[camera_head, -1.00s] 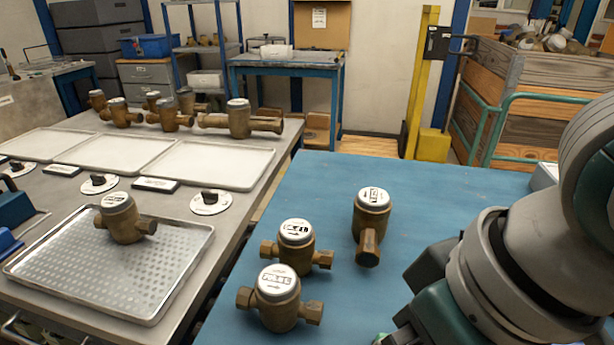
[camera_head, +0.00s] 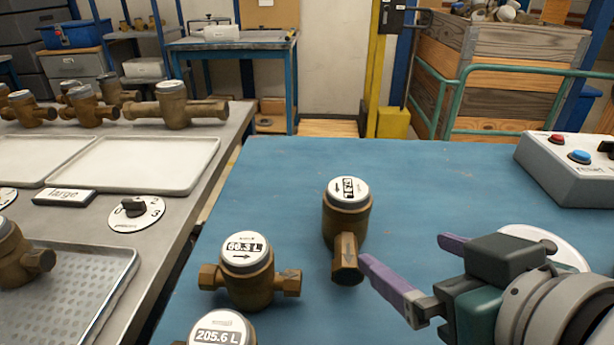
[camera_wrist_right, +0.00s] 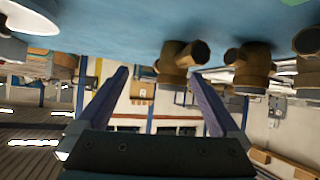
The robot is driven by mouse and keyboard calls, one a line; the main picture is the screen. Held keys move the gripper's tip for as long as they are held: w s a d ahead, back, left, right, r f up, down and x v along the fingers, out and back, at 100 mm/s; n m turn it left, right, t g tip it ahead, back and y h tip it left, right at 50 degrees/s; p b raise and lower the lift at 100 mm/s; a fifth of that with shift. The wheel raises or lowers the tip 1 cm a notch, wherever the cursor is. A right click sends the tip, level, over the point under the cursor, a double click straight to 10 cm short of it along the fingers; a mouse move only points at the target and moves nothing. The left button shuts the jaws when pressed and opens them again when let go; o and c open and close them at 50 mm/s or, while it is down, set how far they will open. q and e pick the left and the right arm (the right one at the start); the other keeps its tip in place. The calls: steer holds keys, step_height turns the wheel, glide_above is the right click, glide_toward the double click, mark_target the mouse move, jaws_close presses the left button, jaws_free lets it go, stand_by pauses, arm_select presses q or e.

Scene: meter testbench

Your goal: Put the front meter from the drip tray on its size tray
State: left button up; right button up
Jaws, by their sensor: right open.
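A brass meter (camera_head: 18,258) stands on the perforated drip tray (camera_head: 95,290), cut off by the left edge of the head view. Behind it are pale, empty size trays; the nearest (camera_head: 140,165) has a "large" label (camera_head: 64,197) in front. My right gripper (camera_head: 403,250), with purple fingers, is open and empty above the blue table, just right of a brass meter (camera_head: 346,215), apparently not gripping it. In the right wrist view the open fingers (camera_wrist_right: 158,75) show with brass meters beyond them, upside down. My left gripper is out of view.
Two more meters, reading 66.3 L (camera_head: 248,275) and 205.6 L (camera_head: 222,328), stand on the blue table (camera_head: 430,180). A grey box with red and blue buttons (camera_head: 570,170) stands at right. Several meters (camera_head: 175,108) stand behind the size trays. A gap separates bench and table.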

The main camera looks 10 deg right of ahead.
mark_target(357, 228)
steer(key=shift+w+a+f+n+t+y+b, duration=0.15)
steer(key=shift+w+a+f+t+y+b, duration=0.1)
steer(key=shift+w+a+t+y+b, duration=0.25)
steer(key=shift+w+a+f+n+t+y+b, duration=0.15)
steer(key=shift+w+a+f+t+b, duration=0.2)
steer(key=shift+w+a, duration=0.35)
steer(key=x, duration=0.3)
steer(key=shift+w+r, duration=0.2)
steer(key=b+x, duration=0.1)
steer(key=x, duration=0.5)
steer(key=shift+w, duration=0.1)
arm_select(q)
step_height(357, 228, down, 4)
arm_select(e)
steer(key=c, duration=0.7)
jaws_close()
steer(key=shift+r, duration=0.1)
